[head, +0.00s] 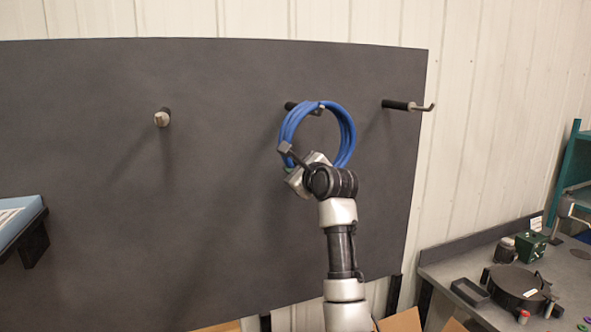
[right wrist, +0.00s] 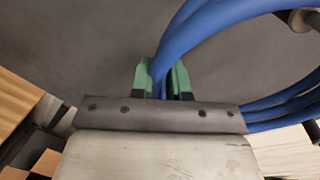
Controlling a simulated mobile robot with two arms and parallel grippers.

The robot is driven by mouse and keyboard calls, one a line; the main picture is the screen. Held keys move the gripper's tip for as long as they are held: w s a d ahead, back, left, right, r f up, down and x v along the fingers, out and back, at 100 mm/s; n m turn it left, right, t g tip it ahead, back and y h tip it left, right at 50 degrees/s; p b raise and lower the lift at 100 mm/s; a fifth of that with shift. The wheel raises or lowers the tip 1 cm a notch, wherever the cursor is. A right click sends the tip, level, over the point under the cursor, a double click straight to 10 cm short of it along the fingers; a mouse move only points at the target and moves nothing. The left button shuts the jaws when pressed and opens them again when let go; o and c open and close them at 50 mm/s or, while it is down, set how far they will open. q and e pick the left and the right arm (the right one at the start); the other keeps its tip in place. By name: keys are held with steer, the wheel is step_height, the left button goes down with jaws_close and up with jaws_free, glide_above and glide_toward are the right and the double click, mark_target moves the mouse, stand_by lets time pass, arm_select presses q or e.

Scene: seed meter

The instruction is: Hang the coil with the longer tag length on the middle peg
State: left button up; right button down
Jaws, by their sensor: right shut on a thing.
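A blue coil (head: 346,135) is held up in front of the dark board, at the middle peg (head: 290,105). My right gripper (head: 291,168) is shut on the coil's lower left side. In the right wrist view the green fingertips (right wrist: 163,80) pinch the blue strands (right wrist: 195,32). The middle peg's tip shows near the top of the ring, and a peg end (right wrist: 302,18) shows beside the strands in the wrist view. I cannot tell whether the coil rests on the peg. No tag is readable. My left gripper is out of view.
A left peg (head: 162,117) and a right hooked peg (head: 408,105) are bare on the board (head: 220,220). A blue-topped item (head: 20,225) sits at the left edge. A workbench (head: 455,270) with a round black device (head: 518,285) stands at lower right.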

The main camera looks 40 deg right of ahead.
steer(key=c, duration=1)
jaws_free()
steer(key=shift+c, duration=0.2)
steer(key=a+f+p+v, duration=0.1)
steer(key=v, duration=0.9)
steer(key=shift+w+a, duration=0.1)
